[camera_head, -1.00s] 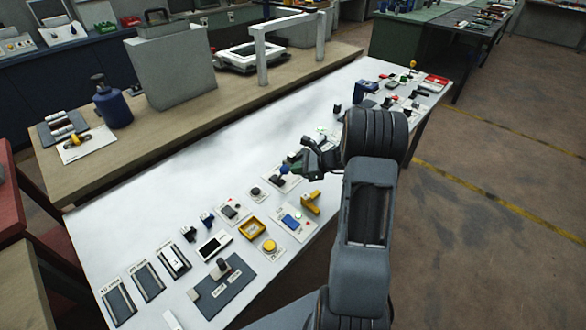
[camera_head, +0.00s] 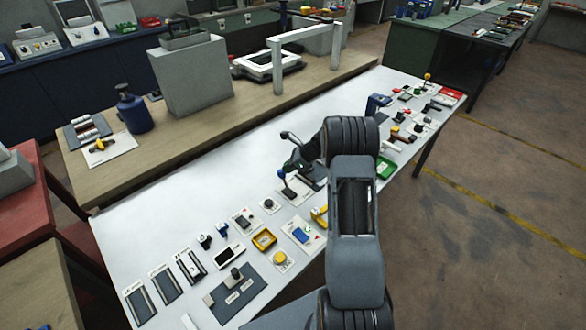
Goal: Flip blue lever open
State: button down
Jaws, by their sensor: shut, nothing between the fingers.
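A blue-topped lever (camera_head: 286,186) stands on a pale plate near the middle of the white table. Its stem leans up and to the left. My gripper (camera_head: 292,167) is just above and to the right of the lever, pointing left and down. It is shut, with nothing held. The fingertips are small and dark here, so I cannot tell whether they touch the lever. My arm hides part of the table to the right of the lever.
A black knob (camera_head: 268,205), a yellow square frame (camera_head: 264,239) and a blue rocker switch (camera_head: 301,235) lie nearer. A green tray (camera_head: 385,167) is right of my arm. A white arch (camera_head: 279,70) stands on the wooden bench behind. The table's left middle is bare.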

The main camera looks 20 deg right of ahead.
jog(key=shift+s+d+r+p, duration=0.1)
jog(key=shift+d+r+p, duration=0.15)
jog(key=shift+r, duration=0.25)
jog(key=shift+s+d+r+p, duration=0.1)
jog(key=shift+r+p, duration=0.25)
jog(key=shift+r, duration=0.1)
jog(key=d+r, duration=0.7)
jog(key=r, duration=0.4)
jog(key=shift+s, duration=0.25)
dwell(0.4)
